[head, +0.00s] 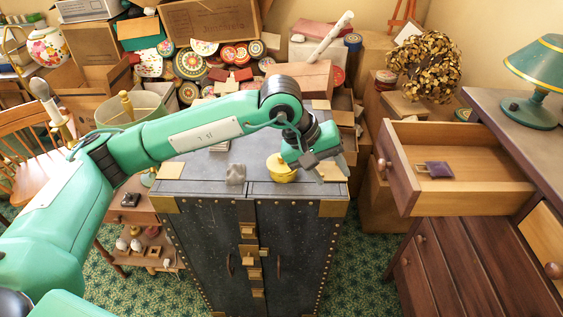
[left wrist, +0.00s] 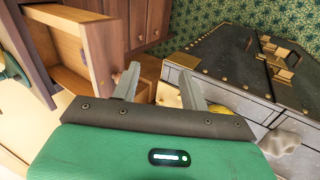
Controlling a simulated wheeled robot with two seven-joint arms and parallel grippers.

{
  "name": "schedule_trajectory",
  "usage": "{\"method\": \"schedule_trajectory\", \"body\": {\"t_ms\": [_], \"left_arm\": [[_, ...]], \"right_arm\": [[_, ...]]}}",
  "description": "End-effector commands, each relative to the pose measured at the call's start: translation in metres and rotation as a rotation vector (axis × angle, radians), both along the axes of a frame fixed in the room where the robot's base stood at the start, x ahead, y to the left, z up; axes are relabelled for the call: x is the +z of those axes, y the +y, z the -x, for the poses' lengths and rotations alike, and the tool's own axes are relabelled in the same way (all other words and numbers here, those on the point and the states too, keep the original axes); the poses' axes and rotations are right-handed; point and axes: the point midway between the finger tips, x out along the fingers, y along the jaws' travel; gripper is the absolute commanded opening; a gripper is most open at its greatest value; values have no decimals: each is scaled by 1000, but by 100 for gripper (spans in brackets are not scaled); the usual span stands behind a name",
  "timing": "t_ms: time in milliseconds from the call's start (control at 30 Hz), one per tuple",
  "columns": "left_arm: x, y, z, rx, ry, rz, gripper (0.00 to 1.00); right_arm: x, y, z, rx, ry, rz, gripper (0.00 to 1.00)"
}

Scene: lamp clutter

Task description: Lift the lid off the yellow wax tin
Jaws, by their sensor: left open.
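The round yellow wax tin (head: 280,172) stands on top of the dark trunk (head: 190,187), near its front edge. My left wrist partly covers it in the head view, and I cannot make out the seam of its lid. In the left wrist view only part of the tin (left wrist: 218,109) shows, behind my gripper's right finger and body. My left gripper (head: 333,171) is open and empty, just right of the tin; its spread fingers also show in the left wrist view (left wrist: 158,86). My right gripper is in neither view.
A crumpled translucent grey lump (head: 236,174) sits left of the tin. A pale flat piece (head: 330,170) lies under my left fingers. An open drawer (head: 455,195) with a purple item juts out at right. Piled boxes and tins crowd the back.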

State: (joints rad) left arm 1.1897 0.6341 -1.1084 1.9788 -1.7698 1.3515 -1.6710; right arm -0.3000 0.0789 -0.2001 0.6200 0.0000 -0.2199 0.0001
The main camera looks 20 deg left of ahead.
Motion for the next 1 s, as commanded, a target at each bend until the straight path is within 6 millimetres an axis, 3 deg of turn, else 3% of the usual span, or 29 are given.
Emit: {"method": "schedule_trajectory", "body": {"t_ms": [100, 200, 300, 467, 800, 1000], "left_arm": [[13, 56, -34, 4, -129, -266, 45], [26, 92, -50, 12, -188, -434, 45], [36, 116, -59, 22, -216, -537, 45], [34, 128, -65, 27, -223, -592, 45], [-23, 131, -88, 26, -221, -587, 45], [-39, 131, -94, 26, -224, -587, 45]], "right_arm": [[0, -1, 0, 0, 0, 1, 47], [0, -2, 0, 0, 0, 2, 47], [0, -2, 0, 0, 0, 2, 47], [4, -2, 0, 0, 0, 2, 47], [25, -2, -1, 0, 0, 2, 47], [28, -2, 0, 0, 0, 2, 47]]}}
